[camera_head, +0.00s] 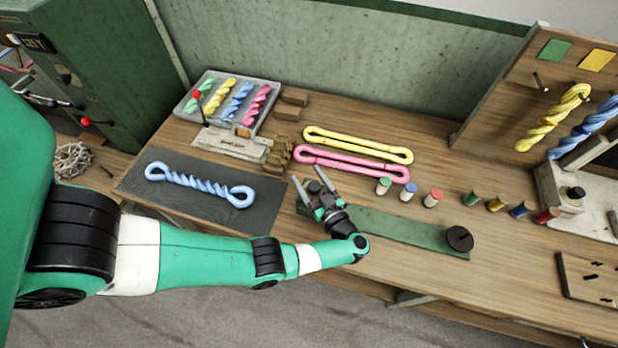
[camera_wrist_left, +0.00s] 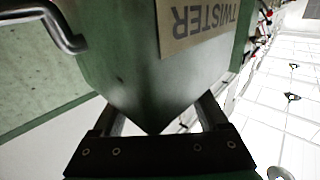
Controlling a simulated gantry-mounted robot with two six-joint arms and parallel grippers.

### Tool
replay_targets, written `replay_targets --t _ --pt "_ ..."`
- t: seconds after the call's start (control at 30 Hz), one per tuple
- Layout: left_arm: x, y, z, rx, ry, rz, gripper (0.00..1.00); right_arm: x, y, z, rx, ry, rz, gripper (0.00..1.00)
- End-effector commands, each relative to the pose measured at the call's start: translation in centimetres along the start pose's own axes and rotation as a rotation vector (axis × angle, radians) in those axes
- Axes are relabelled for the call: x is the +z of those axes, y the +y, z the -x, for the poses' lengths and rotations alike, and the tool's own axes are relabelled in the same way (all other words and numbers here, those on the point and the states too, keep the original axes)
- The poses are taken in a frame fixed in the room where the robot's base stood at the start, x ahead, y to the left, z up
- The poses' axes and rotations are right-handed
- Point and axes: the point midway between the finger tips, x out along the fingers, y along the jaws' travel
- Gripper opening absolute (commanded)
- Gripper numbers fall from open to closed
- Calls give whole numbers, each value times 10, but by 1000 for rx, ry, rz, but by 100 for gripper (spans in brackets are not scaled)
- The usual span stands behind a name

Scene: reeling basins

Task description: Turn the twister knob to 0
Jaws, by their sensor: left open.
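My left gripper (camera_head: 312,186) is open over the middle of the bench, its fingers pointing to the upper left. In the left wrist view its two fingers (camera_wrist_left: 163,115) are apart, with the dark lower corner of a green housing (camera_wrist_left: 125,60) seen between and beyond them. That housing bears an upside-down TWISTER label (camera_wrist_left: 198,25). In the head view a green cabinet (camera_head: 110,45) stands at the upper left with a partly cut-off label (camera_head: 35,42). A small black knob (camera_head: 65,78) shows on its front, well away from the gripper. Its setting cannot be read.
A blue twisted skein (camera_head: 200,183) lies on a dark mat (camera_head: 250,215). Yellow (camera_head: 358,145) and pink (camera_head: 350,163) loops lie behind the gripper. A green plate (camera_head: 405,230) bears a black disc (camera_head: 460,238). A red-ball lever (camera_head: 86,122) juts from the cabinet.

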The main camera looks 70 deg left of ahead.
Motion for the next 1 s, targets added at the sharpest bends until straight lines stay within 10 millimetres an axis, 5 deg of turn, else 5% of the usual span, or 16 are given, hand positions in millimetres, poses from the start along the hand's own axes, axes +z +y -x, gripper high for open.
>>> replay_targets --t 0.27,0.57,1.0 --pt "1 2 16 4 0 2 77 3 0 3 0 0 0 81" --pt "4 2 94 6 -1 1 77 19 0 21 0 -1 0 81" --pt "0 0 116 0 0 0 77 14 0 15 0 0 0 81"
